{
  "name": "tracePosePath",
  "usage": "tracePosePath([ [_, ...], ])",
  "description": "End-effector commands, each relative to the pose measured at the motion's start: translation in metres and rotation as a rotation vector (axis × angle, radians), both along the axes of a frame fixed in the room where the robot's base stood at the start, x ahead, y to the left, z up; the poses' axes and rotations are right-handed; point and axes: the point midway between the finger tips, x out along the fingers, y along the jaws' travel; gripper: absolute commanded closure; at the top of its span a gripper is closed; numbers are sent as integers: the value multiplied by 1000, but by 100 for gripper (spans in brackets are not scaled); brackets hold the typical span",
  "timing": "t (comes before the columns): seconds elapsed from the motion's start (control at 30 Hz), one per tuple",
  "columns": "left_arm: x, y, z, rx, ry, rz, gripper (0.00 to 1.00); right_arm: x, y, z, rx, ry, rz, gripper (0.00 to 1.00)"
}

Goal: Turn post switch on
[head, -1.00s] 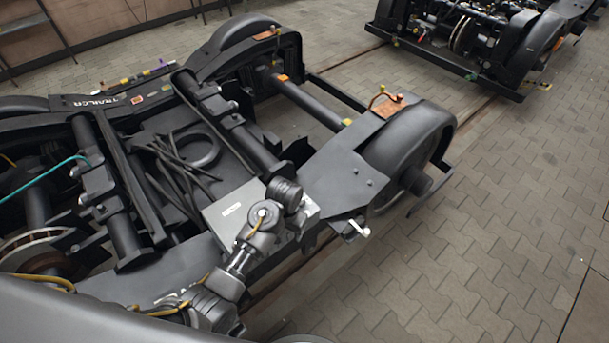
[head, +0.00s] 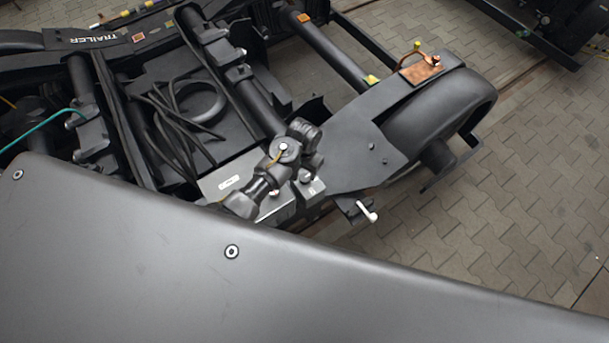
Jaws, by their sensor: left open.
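A small dark fitting with a white-tipped lever (head: 366,212) sticks out from the near side of the bogie frame, below the wheel cover. It may be the post switch, but I cannot tell for sure. My left arm reaches in over a light grey box (head: 228,181) on the bogie. My left gripper (head: 308,180) is open at the arm's end, over the right part of that box and left of the white lever, apart from it. Its fingers are mostly hidden by the wrist. My right gripper is not in view.
The bogie's wheel cover (head: 415,112) stands right of the arm, with a copper-coloured plate (head: 421,68) on top. Black cables (head: 180,110) lie in the frame at left. A second bogie (head: 545,25) is at the upper right. Paved floor (head: 480,235) at right is clear.

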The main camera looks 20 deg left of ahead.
Motion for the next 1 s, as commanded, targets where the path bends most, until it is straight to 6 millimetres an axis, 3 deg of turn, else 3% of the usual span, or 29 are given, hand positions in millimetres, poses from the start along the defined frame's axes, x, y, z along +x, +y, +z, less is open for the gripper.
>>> tracePosePath([
  [0.1,0,0,-24,1,4,-1,45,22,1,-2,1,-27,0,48],
  [0.27,0,-1,-48,0,3,-2,45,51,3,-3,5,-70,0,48],
  [0.37,0,-2,-56,-1,1,-3,45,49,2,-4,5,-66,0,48],
  [0.6,1,-2,-62,-1,-1,-3,45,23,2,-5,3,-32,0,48],
  [0.73,0,-1,-62,-1,-1,-3,45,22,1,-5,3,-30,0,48],
  [1.0,0,-1,-62,-1,0,-3,77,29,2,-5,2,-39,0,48],
])
